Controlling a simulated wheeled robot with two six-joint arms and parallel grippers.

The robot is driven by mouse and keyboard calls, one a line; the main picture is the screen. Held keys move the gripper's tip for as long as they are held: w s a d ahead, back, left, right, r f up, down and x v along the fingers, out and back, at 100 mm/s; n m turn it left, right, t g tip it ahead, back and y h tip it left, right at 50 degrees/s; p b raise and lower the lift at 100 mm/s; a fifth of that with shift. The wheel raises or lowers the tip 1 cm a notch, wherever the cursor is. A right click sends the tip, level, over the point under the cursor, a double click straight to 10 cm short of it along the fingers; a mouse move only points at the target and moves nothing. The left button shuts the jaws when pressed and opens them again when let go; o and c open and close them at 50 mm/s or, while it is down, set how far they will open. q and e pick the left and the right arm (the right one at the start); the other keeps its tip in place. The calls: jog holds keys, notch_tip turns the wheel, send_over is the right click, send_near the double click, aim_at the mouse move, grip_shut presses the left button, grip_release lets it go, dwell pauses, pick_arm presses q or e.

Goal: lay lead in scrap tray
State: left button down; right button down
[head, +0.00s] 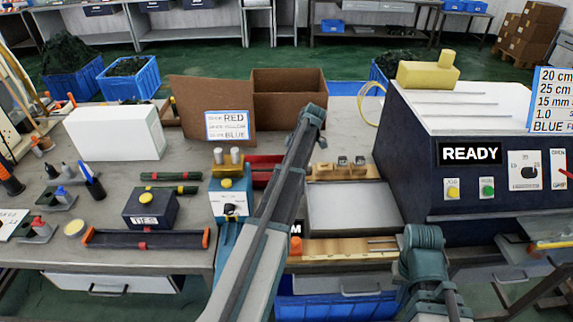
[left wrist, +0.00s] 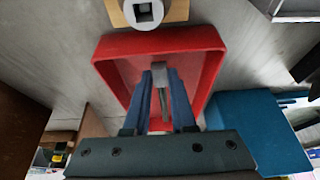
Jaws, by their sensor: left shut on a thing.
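In the left wrist view my left gripper (left wrist: 160,82) is over the red scrap tray (left wrist: 205,75), its two blue fingers closed on a small grey piece of the lead (left wrist: 160,72). A thin strand shows between the fingers. I cannot tell whether the lead touches the tray floor. In the head view the red tray (head: 262,160) is partly behind my left arm, and that arm hides the left gripper. My right arm shows at the lower right of the head view, but I cannot make out its fingertips.
The dark READY machine (head: 480,195) stands at the right. A blue press-like station (head: 228,200) is just left of my left arm. A wooden block with metal sockets (head: 345,172) lies right of the tray. A cardboard box (head: 290,105) is behind.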

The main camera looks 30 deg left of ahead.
pick_arm(q)
jog(key=shift+f+b, duration=0.45)
jog(key=shift+f, duration=0.35)
pick_arm(e)
jog(key=shift+f, duration=0.75)
pick_arm(q)
jog(key=c, duration=0.7)
grip_release()
jog(key=shift+o, duration=0.2)
jog(key=shift+r, duration=0.2)
pick_arm(e)
jog(key=shift+r, duration=0.2)
pick_arm(q)
jog(key=p+v, duration=1.2)
jog(key=v, duration=0.1)
jog(key=shift+r+p, duration=0.25)
jog(key=shift+p, duration=0.15)
pick_arm(e)
notch_tip(320, 180, up, 12)
jog(key=shift+r, duration=0.15)
